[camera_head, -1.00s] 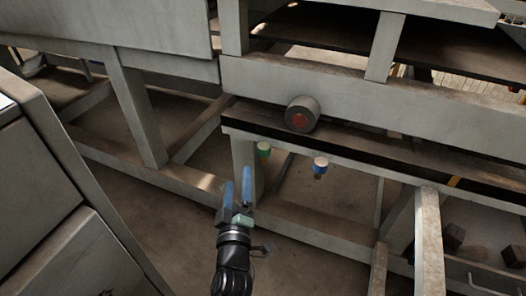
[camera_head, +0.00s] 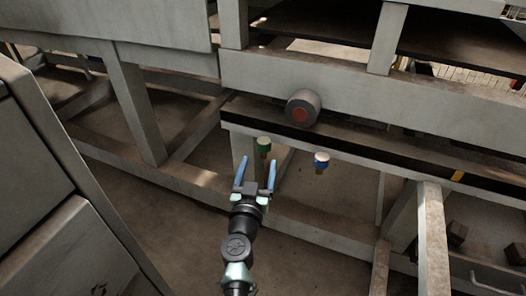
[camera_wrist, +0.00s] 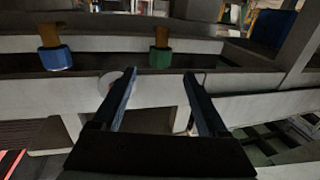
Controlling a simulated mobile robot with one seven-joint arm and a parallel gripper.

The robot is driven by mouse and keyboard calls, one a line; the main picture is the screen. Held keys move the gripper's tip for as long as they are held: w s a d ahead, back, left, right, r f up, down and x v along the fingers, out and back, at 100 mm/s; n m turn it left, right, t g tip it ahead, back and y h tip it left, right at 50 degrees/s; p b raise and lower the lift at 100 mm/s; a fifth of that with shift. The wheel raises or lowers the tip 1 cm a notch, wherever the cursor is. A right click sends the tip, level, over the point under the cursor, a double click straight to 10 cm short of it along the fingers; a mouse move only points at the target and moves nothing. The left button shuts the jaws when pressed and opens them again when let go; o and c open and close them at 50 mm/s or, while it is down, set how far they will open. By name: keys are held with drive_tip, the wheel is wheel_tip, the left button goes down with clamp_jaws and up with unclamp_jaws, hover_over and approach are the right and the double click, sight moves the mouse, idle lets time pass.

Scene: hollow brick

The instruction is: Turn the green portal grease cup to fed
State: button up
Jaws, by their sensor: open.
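The green grease cup (camera_head: 263,143) has a brass stem below it and sits under the grey rail in the head view. In the wrist view the green cup (camera_wrist: 160,57) shows ahead of my fingers, between their lines. My gripper (camera_head: 257,174) is open and empty, with two blue fingers pointing toward the green cup from just below it. The fingers are apart from the cup. My gripper also shows in the wrist view (camera_wrist: 161,78). A blue cup with a pale top (camera_head: 321,158) hangs to the right of the green one; it appears at left in the wrist view (camera_wrist: 55,58).
A grey roller with a red centre (camera_head: 302,108) juts out above the cups. The grey frame rail (camera_head: 350,160) runs behind them. A grey cabinet (camera_head: 40,170) fills the left side.

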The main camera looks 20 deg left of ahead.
sight(263, 148)
drive_tip(key=w+b, duration=0.2)
drive_tip(key=w, duration=0.1)
drive_tip(key=w+a+b, duration=0.1)
drive_tip(key=w, duration=0.2)
drive_tip(key=shift+w+a+f+b, duration=0.1)
drive_tip(key=shift+f+b, duration=0.05)
drive_tip(key=shift+b, duration=0.2)
drive_tip(key=shift+w+a+b, duration=0.15)
drive_tip(key=shift+w+b, duration=0.15)
drive_tip(key=shift+w, duration=0.35)
clamp_jaws()
